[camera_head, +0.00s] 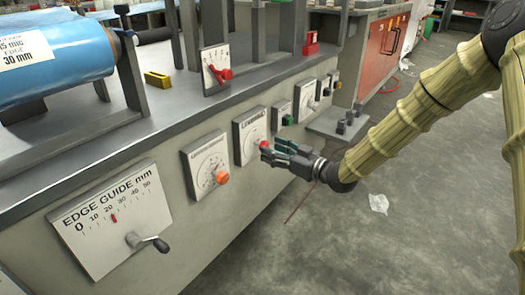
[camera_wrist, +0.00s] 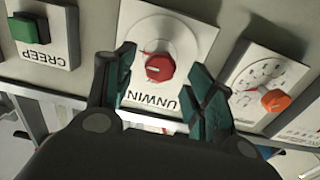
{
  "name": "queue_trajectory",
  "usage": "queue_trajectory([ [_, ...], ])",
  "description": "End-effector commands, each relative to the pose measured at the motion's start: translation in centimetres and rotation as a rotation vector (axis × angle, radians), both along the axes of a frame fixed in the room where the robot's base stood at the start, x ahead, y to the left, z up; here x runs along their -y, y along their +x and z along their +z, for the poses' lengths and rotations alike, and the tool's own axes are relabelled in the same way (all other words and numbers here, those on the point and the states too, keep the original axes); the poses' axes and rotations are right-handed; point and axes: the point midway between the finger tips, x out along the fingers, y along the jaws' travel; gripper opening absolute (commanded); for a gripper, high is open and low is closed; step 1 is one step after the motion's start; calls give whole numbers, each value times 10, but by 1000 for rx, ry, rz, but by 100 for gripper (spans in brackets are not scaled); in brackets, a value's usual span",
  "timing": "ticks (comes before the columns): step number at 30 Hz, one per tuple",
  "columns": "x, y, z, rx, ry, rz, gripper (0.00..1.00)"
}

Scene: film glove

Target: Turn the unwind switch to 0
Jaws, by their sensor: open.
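The unwind switch is a red knob (camera_wrist: 160,68) on a white plate (camera_wrist: 195,38), labelled "UNWIN…" and upside down in the wrist view. A pale line marks the knob's face. In the head view the knob (camera_head: 263,144) shows at the tip of my gripper (camera_head: 272,150), on its plate on the front of the machine. In the wrist view my gripper (camera_wrist: 160,85) is open, with one dark green finger on each side of the knob. There is a visible gap on both sides, and I see no contact. The knob's exact setting is too small to read.
An orange knob (camera_wrist: 275,101) on a dial plate sits beside the switch, also in the head view (camera_head: 221,176). A green CREEP button (camera_wrist: 40,28) is on the other side. An edge guide plate with a crank (camera_head: 152,242) is lower left. The floor in front is mostly clear.

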Motion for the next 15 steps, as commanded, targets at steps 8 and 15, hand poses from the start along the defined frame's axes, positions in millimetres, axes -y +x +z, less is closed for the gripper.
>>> queue_trajectory([
  [8, -29, 22, -3, 1, -2, 0, 54],
  [15, -38, 27, 0, 0, 0, 0, 54],
])
